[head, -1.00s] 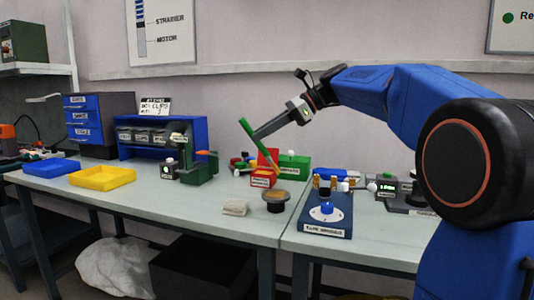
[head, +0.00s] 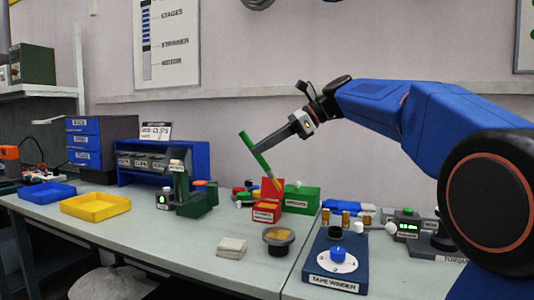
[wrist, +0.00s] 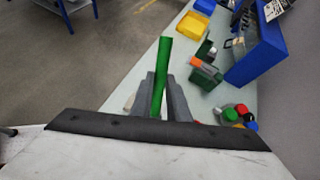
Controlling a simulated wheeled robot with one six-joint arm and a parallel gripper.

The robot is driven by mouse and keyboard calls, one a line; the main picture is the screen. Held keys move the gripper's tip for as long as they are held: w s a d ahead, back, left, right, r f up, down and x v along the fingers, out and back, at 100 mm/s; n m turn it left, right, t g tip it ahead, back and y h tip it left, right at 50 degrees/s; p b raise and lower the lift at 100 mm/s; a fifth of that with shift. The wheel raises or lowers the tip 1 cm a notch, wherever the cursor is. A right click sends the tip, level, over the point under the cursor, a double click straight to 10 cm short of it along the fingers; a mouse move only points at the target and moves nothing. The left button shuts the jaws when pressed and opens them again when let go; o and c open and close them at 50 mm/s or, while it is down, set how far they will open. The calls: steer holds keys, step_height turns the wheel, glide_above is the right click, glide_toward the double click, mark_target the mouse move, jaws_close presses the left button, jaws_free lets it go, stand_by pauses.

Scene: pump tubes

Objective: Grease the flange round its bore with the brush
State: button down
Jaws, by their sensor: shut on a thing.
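My gripper (head: 264,147) is shut on the green handle of the brush (head: 256,155), in the air above the bench. The brush slants, its pale bristle end (head: 275,181) lower right and in front of the red box in the head view. I cannot tell whether it touches the box. In the wrist view the green handle (wrist: 161,75) stands between the grey fingers; the bristles are hidden there. A dark round dish (head: 278,247) with an amber top sits on the bench below the brush. I cannot make out a flange with a bore for certain.
A red box (head: 266,212) and a green box (head: 300,198) stand behind the dish. A pale folded cloth (head: 231,247) lies left of it, the blue tape winder (head: 337,263) right. A green device (head: 184,192) and a yellow tray (head: 96,207) are farther left. The front bench between is clear.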

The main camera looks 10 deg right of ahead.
mark_target(263, 163)
steer(key=shift+w+f, duration=0.15)
steer(key=shift+f, duration=2.25)
